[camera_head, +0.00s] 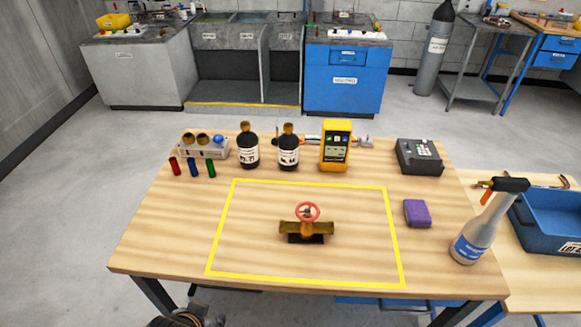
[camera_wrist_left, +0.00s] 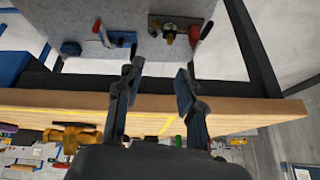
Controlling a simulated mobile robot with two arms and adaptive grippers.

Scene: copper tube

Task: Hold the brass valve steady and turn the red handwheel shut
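The brass valve (camera_head: 306,229) sits on a dark base inside the yellow taped rectangle on the wooden table. Its red handwheel (camera_head: 308,211) is on top, facing up and tilted toward the head camera. The valve also shows, sideways-on and small, at the left of the left wrist view (camera_wrist_left: 75,137). My left gripper (camera_wrist_left: 158,82) has its two dark fingers wide apart with nothing between them. It is near the table's front edge, away from the valve. In the head view only a dark piece of my left arm shows at the bottom edge. My right gripper is in neither view.
The table (camera_head: 180,225) is clear around the valve.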

